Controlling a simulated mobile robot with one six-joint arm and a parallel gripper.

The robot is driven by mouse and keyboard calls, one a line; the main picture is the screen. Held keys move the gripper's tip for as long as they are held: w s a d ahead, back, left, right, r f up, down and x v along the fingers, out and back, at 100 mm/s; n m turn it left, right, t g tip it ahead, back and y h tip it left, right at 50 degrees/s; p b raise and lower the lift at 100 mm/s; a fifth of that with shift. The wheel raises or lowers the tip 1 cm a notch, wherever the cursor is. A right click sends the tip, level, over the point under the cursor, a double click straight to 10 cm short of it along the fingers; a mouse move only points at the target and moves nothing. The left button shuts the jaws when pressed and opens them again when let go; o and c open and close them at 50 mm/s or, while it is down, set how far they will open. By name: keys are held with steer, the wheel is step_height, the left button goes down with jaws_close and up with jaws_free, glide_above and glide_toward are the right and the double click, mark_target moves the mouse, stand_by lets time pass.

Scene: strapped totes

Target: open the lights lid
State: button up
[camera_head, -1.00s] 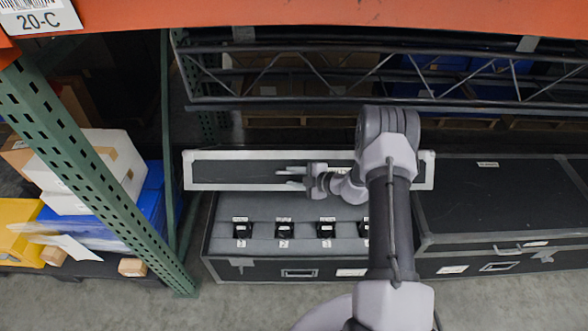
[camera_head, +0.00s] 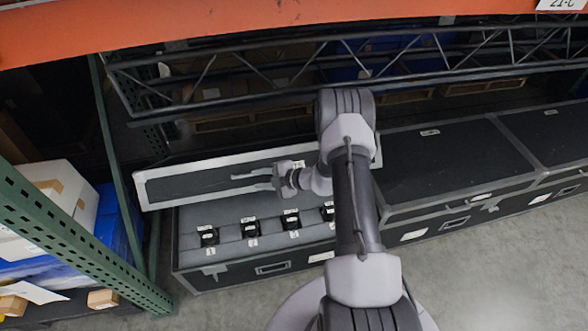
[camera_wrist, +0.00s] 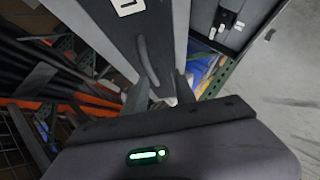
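The lid (camera_head: 210,182) of the left black case is raised at the back of the case, with its dark inside and silver rim facing me. A partly hidden label on it ends in "TS". The case (camera_head: 222,277) below is uncovered, showing grey foam with several small black numbered items (camera_head: 250,228). My gripper (camera_head: 242,181) is in front of the lid's inner face, its two fingers apart and pointing left, with nothing visibly held. In the wrist view the fingers flank a dark panel with pale edges and a curved strap (camera_wrist: 148,60); contact is unclear. My arm hides the lid's right part.
A closed black case (camera_head: 440,165) stands directly right, with another beyond it. A green rack post (camera_head: 75,235) and stacked boxes (camera_head: 60,195) are at left. A dark truss (camera_head: 320,75) and orange beam (camera_head: 250,22) cross behind and above. Floor at front right is clear.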

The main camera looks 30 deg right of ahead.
steer(key=w+r+p+v, duration=0.1)
steer(key=p+v, duration=0.6)
steer(key=v, duration=0.8)
steer(key=shift+d+r, duration=0.2)
steer(key=shift+d, duration=0.05)
steer(key=shift+w, duration=0.15)
steer(key=s+a+r+n+g+b, duration=0.2)
steer(key=a+r+n+g+b, duration=0.15)
steer(key=a+r+n, duration=0.7)
steer(key=s+a+r+n+g+b, duration=0.25)
steer(key=a+r+n+b, duration=0.35)
steer(key=n, duration=0.8)
steer(key=s+a+r+n+h+b, duration=0.1)
steer(key=s+a+n+h+b, duration=0.1)
steer(key=s+n, duration=0.6)
steer(key=s+a+r+n+t+h+b, duration=0.1)
steer(key=s+a+n+b, duration=0.3)
steer(key=s+n, duration=0.5)
steer(key=r+n+h+b, duration=0.1)
steer(key=n, duration=0.7)
steer(key=shift+a+r+h, duration=0.2)
steer(key=shift+r+h, duration=0.1)
steer(key=shift+h, duration=0.1)
